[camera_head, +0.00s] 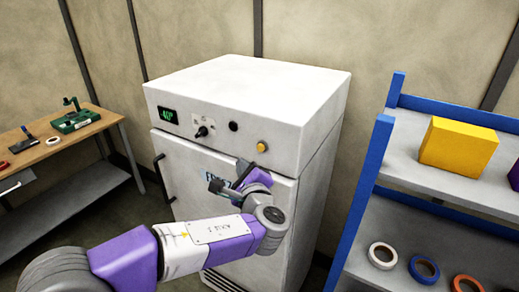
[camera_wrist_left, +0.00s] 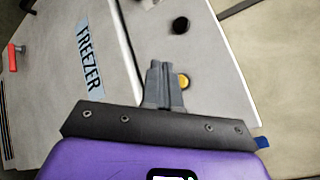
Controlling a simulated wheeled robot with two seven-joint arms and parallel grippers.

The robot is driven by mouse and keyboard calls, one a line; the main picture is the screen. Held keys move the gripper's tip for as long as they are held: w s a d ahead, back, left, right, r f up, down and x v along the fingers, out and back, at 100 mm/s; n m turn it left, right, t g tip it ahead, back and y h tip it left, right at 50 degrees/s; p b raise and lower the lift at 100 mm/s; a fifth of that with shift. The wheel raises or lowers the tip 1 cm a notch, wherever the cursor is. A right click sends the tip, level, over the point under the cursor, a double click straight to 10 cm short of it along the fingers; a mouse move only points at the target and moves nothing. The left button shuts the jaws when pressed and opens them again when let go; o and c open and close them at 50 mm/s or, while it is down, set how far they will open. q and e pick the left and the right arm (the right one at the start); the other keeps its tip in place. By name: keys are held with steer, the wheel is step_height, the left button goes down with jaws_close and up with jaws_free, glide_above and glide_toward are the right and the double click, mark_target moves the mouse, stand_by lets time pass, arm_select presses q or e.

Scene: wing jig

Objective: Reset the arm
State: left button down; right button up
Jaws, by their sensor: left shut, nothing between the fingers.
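My left arm comes in from the lower left in the head view. Its gripper (camera_head: 229,182) is in front of the upper door of a white freezer (camera_head: 250,90), just below the control panel. In the left wrist view the fingers (camera_wrist_left: 163,85) are together with nothing between them. They overlap a yellow button (camera_wrist_left: 184,81) in that view; whether they touch the freezer I cannot tell. The same yellow button (camera_head: 262,146) shows above the gripper in the head view. My right gripper is not in view.
The freezer has a green display (camera_head: 168,115), a black knob (camera_head: 202,132) and a dark door handle (camera_head: 163,178). A blue-framed shelf (camera_head: 362,200) at right holds a yellow box (camera_head: 457,145) and tape rolls (camera_head: 383,256). A workbench (camera_head: 60,140) with tools stands at left.

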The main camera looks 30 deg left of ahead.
arm_select(q)
steer(key=shift+f, duration=0.1)
steer(key=s+d+f+n+g+h+b, duration=0.1)
steer(key=d+f+g+h, duration=0.2)
steer(key=f, duration=0.8)
steer(key=s+d+f+g+h+b, duration=0.1)
steer(key=s+d+f+g+h, duration=0.15)
steer(key=f, duration=0.85)
steer(key=s+d+f+n+g+h, duration=0.1)
steer(key=d+f+g+h, duration=0.15)
steer(key=f, duration=0.85)
steer(key=s+d+f+n+g+h+b, duration=0.1)
steer(key=s+d+f+n+h, duration=0.1)
steer(key=s+f+n, duration=0.3)
steer(key=s+d+f+n+g+h+b, duration=0.1)
steer(key=s+d+f+n, duration=0.4)
steer(key=f, duration=0.7)
steer(key=s+d+f+n+g+h+b, duration=0.2)
steer(key=s+d+f+n+h, duration=0.2)
steer(key=f+n, duration=0.4)
steer(key=shift+s+f+n, duration=0.3)
steer(key=shift+s+f, duration=0.55)
steer(key=shift+d+g, duration=0.1)
steer(key=shift+g, duration=0.2)
